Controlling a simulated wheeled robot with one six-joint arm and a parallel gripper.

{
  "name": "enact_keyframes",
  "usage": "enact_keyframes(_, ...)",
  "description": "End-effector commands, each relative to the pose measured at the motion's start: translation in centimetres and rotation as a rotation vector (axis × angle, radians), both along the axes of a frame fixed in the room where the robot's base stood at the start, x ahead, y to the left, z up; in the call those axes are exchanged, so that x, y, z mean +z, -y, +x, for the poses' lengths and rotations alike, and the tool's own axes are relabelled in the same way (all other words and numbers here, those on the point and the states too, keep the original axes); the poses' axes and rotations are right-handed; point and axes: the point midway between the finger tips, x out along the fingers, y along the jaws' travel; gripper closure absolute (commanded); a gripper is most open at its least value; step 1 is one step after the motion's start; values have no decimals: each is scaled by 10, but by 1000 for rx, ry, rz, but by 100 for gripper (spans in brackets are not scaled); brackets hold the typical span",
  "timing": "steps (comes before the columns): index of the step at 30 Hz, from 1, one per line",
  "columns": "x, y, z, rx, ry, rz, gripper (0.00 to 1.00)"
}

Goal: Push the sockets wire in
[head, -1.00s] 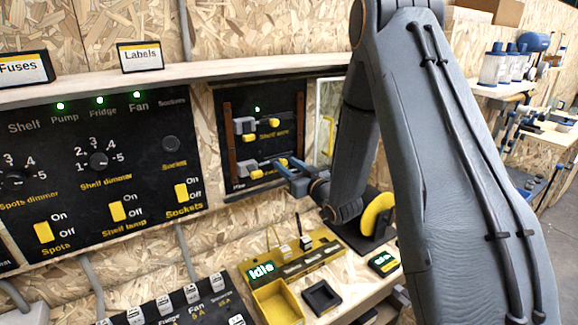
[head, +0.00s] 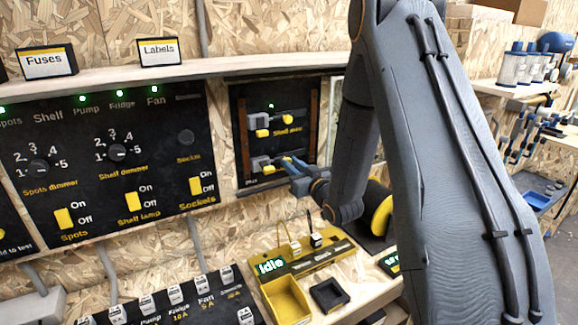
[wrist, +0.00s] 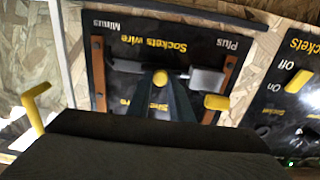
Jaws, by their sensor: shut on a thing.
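The dark terminal panel (head: 297,98) has two rows of grey connectors with yellow levers. The lower row's connector block (head: 261,164) is beside my gripper (head: 290,164). In the wrist view, upside down, the panel reads "Sockets wire", with Plus and Minus ends. There my gripper (wrist: 164,92) is shut on the yellow grip of the sockets wire (wrist: 161,77). The grey wire (wrist: 128,66) runs off to the picture's left. The grey connector block (wrist: 207,79), with its yellow lever (wrist: 216,102), is to the right, at the Plus side. I cannot tell how far the wire's end is inside.
The upper connector row (head: 282,118) is just above my gripper. A switch panel (head: 125,165) stands to the left; its sockets light looks unlit. Below are a yellow tray (head: 287,300) and a tester reading "Idle" (head: 270,266). A yellow hook (wrist: 36,105) shows in the wrist view.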

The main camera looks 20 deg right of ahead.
Motion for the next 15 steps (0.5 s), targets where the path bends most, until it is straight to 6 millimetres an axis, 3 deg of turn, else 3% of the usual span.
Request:
enact_keyframes(3,0,-4,0,8,0,-1,100)
enact_keyframes(4,0,-4,0,9,0,-1,76)
enact_keyframes(6,0,-4,0,9,0,-1,64)
enact_keyframes(15,0,-1,-1,4,0,0,63)
